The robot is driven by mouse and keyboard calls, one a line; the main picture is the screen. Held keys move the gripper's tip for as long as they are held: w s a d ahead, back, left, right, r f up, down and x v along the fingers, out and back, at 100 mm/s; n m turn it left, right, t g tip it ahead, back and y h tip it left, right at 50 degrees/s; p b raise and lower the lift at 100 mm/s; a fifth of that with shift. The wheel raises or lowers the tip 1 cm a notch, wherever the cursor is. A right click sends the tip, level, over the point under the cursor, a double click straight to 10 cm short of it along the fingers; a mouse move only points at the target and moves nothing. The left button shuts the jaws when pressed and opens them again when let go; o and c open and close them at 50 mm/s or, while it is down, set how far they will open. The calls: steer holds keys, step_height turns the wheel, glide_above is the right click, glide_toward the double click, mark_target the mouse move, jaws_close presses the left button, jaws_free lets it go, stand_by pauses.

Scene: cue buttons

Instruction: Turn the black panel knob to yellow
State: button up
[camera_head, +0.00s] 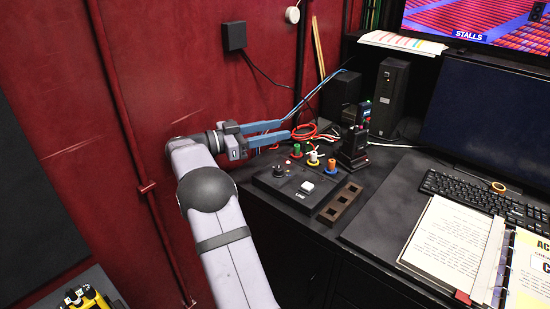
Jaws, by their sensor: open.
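The black panel (275,187) lies on the dark desk near its left front edge. Its black knob (278,171) stands at the panel's back left; its pointer direction and any yellow mark for it are too small to make out. A white button (307,187) sits to the right of the knob. My gripper (286,130) is open and empty, with its two blue fingers pointing right. In the picture it is above and behind the knob, apart from it.
Several small coloured pieces (313,158) stand behind the panel, with a dark upright device (355,143) to their right. A square-holed strip (340,204) borders the panel. Red cable (305,132) lies behind. Keyboard (485,198) and papers (450,245) fill the right.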

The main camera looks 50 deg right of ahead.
step_height(320, 180, up, 7)
steer(key=p, duration=0.3)
glide_above(278, 168)
steer(key=v, duration=0.3)
steer(key=s+a+n+t+p, duration=0.1)
steer(key=a+n+t+p, duration=0.1)
steer(key=a+p, duration=0.1)
steer(key=a+f+n+t+y, duration=0.3)
steer(key=f+t, duration=0.3)
steer(key=f, duration=1.1)
steer(key=shift+g, duration=0.3)
steer(key=shift+r+p+x, duration=0.2)
steer(key=shift+p+x, duration=0.25)
steer(key=shift+x, duration=1.3)
steer(key=shift+r+p+x, duration=0.15)
steer(key=shift+p+x, duration=0.3)
steer(key=shift+x, duration=1.3)
steer(key=shift+d, duration=0.1)
jaws_close()
